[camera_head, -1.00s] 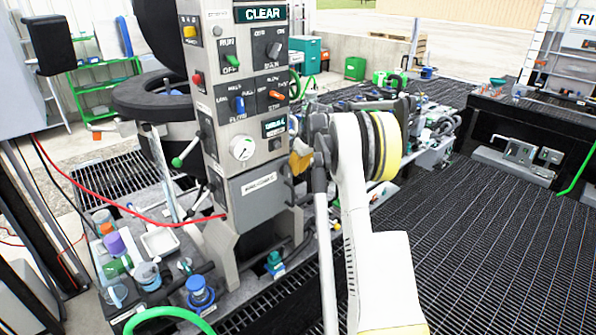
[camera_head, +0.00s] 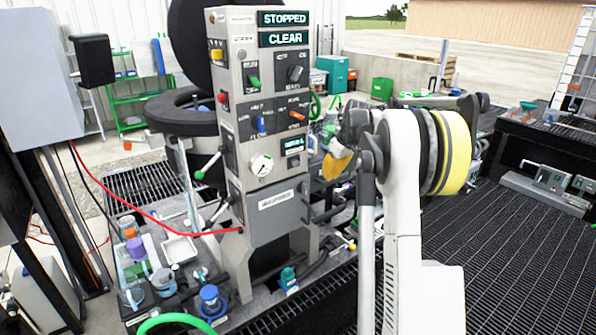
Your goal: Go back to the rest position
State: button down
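My white arm (camera_head: 405,200), with a black and yellow ringed joint (camera_head: 450,152), rises from the bottom right of centre and folds at the top. Dark links and a small orange-yellow piece (camera_head: 337,165) show left of the fold, in front of the panel's right side. I cannot make out any gripper fingers, so I cannot see whether the gripper holds anything. The grey control panel (camera_head: 258,110) stands upright left of my arm. Its displays read STOPPED (camera_head: 285,18) and CLEAR (camera_head: 285,39).
A bench (camera_head: 180,310) with bottles and a white tray (camera_head: 180,249) is at the lower left. A red cable (camera_head: 150,228) runs to the panel. Hoses and fittings crowd behind my arm. Open dark grating (camera_head: 530,260) lies at right; a dark workbench (camera_head: 540,135) stands beyond.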

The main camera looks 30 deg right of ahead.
jog(key=s+a+r+b, duration=0.25)
jog(key=s+a, duration=0.25)
jog(key=a, duration=0.7)
jog(key=s+a+r+b, duration=0.1)
jog(key=s+a+b, duration=0.35)
jog(key=a, duration=0.75)
jog(key=s+a+f+t+b, duration=0.1)
jog(key=s+a+f+b, duration=0.1)
jog(key=s+a+f, duration=0.5)
jog(key=s+a+f+t+b, duration=0.1)
jog(key=s+a+f+b, duration=0.2)
jog(key=s, duration=1.1)
jog(key=a+f, duration=0.3)
jog(key=a, duration=0.2)
jog(key=shift+a+f+m+t+b, duration=0.35)
jog(key=shift+m+t, duration=0.05)
